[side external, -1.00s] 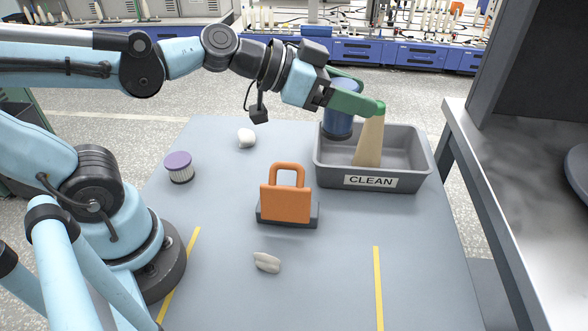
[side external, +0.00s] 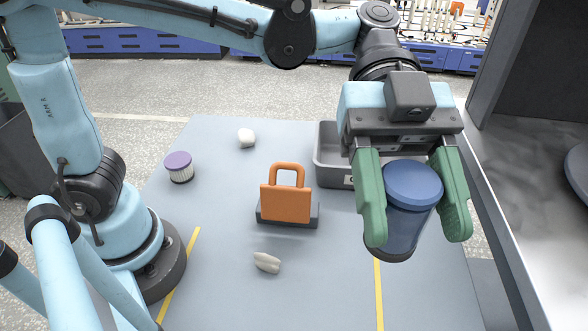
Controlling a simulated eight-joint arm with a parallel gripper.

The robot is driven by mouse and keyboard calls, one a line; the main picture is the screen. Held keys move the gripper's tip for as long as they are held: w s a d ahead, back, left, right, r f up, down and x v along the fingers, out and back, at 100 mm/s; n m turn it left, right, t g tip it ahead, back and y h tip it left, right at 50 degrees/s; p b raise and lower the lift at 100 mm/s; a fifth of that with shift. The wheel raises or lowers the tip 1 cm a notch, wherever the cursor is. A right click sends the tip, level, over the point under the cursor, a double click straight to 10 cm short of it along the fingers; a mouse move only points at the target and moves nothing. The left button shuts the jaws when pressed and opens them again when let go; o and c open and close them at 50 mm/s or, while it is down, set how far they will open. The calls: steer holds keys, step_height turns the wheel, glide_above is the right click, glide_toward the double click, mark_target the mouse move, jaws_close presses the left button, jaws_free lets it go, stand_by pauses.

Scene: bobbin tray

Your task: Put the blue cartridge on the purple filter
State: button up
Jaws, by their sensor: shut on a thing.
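My gripper (side external: 416,238) has two green fingers and is shut on the blue cartridge (side external: 412,183). The cartridge is a dark blue cylinder with a lighter blue top, held between the fingers. It is in the air at the right of the side view, in front of the grey bin. The purple filter (side external: 178,160) stands upright on the table at the far left, with a purple top, a pale ribbed body and a dark base. My gripper is well to the right of it and apart from it.
An orange block with a handle (side external: 286,203) sits on a dark base mid-table, between cartridge and filter. A white lump (side external: 246,138) and a pale lump (side external: 267,262) lie on the table. A metal bench (side external: 520,190) stands right.

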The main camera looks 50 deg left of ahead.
step_height(320, 180, down, 12)
stand_by(0.5)
steer(key=shift+w+f, duration=0.1)
steer(key=w+a+f, duration=0.4)
steer(key=w+f, duration=0.2)
steer(key=w, duration=0.4)
steer(key=shift+w+f, duration=0.35)
steer(key=shift+f, duration=0.05)
steer(key=shift+w+f, duration=0.1)
steer(key=shift+f, duration=1.8)
steer(key=shift+f, duration=0.15)
steer(key=o, duration=1.1)
steer(key=shift+o, duration=0.2)
